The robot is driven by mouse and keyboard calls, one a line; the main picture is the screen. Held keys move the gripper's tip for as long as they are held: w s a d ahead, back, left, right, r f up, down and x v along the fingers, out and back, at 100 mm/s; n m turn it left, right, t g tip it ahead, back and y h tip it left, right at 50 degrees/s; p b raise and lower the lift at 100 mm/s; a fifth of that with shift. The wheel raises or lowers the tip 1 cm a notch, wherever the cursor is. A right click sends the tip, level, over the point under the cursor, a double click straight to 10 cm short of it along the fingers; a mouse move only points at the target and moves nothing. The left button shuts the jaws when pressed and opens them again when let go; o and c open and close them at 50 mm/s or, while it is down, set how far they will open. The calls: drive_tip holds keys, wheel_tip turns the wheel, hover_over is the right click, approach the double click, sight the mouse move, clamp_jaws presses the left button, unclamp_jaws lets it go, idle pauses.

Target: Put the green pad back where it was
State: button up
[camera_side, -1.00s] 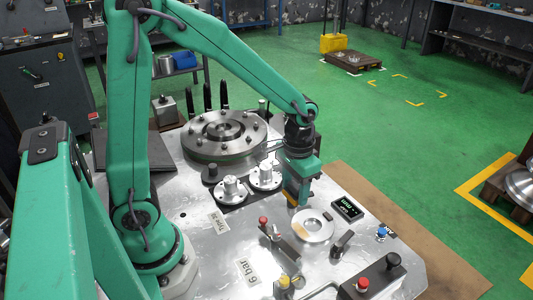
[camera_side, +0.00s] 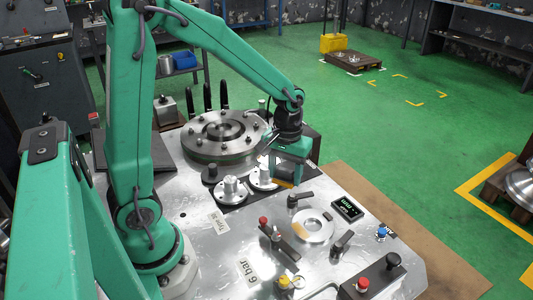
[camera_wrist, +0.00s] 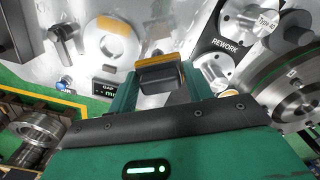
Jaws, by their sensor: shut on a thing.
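My gripper (camera_wrist: 168,85) is shut on a dark block with an amber edge (camera_wrist: 158,76), held between its two green fingers. I cannot tell if this is the green pad; no green shows on it in the wrist view. In the side view my gripper (camera_side: 285,180) hangs over the plate, with the amber edge (camera_side: 283,184) at its lower end. It is right of the two flanged metal posts and behind the silver ring (camera_side: 315,226). The ring also shows in the wrist view (camera_wrist: 112,42). No separate green pad is in sight.
Flanged posts (camera_side: 231,190) stand on a dark strip marked REWORK (camera_wrist: 226,44). A large bolted disc (camera_side: 190,148) is behind them. A black lever (camera_side: 301,197), a gauge display (camera_side: 347,208) and several knobs stand around the ring.

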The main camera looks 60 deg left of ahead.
drive_tip(key=s+a+n, duration=0.1)
drive_tip(key=a+n, duration=0.9)
drive_tip(key=n, duration=0.1)
drive_tip(key=shift+r+n, duration=0.3)
drive_tip(key=shift+r, duration=0.1)
hover_over(242, 170)
wheel_tip(242, 170, down, 7)
drive_tip(key=shift+f, duration=0.1)
drive_tip(key=shift+f, duration=1.9)
drive_tip(key=shift+f, duration=0.2)
